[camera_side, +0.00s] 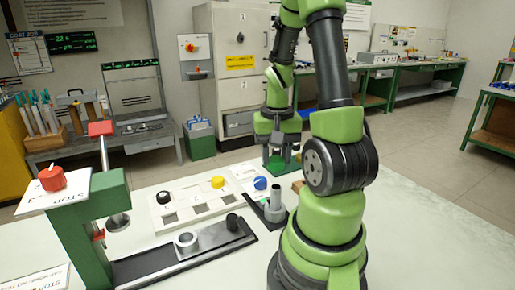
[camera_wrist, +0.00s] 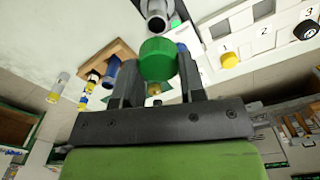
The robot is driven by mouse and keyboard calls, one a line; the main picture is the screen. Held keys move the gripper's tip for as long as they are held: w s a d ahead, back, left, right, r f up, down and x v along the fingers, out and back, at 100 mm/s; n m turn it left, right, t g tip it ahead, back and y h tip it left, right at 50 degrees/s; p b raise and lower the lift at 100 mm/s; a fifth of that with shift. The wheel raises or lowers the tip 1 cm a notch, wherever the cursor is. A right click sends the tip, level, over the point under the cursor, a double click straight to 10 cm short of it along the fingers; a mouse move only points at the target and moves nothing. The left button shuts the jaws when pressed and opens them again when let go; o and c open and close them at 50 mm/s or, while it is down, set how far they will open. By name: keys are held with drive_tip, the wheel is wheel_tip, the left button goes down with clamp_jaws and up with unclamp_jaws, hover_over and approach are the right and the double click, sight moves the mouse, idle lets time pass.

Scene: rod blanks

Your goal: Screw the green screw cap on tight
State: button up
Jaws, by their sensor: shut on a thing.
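The green screw cap (camera_wrist: 158,58) sits between the two fingers of my gripper (camera_wrist: 160,80) in the wrist view, and the gripper is shut on it. In the side view my gripper (camera_side: 281,158) hangs behind my forearm with the green cap (camera_side: 277,164) at its lower end. A grey upright tube (camera_side: 275,197) stands on a dark base in front of the gripper in the side view. The tube (camera_wrist: 154,14) is at the top of the wrist view, apart from the cap. The cap's underside and the tube's full opening are hard to make out.
A white numbered board (camera_side: 178,212) carries a black knob (camera_side: 163,197) and a yellow knob (camera_side: 217,181); a blue one (camera_side: 260,183) is nearby. A dark fixture (camera_side: 210,245) and green press (camera_side: 90,220) stand left. A wooden holder (camera_wrist: 118,48) with small items is near my gripper.

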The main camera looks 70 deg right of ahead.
sight(275, 185)
drive_tip(key=shift+s+a+f, duration=0.15)
drive_tip(key=shift+s+f, duration=0.05)
drive_tip(key=shift+f, duration=2)
drive_tip(key=shift+f, duration=0.8)
idle(1.0)
drive_tip(key=shift+f, duration=0.1)
drive_tip(key=shift+c, duration=0.7)
drive_tip(key=o, duration=1.4)
drive_tip(key=shift+r, duration=4.05)
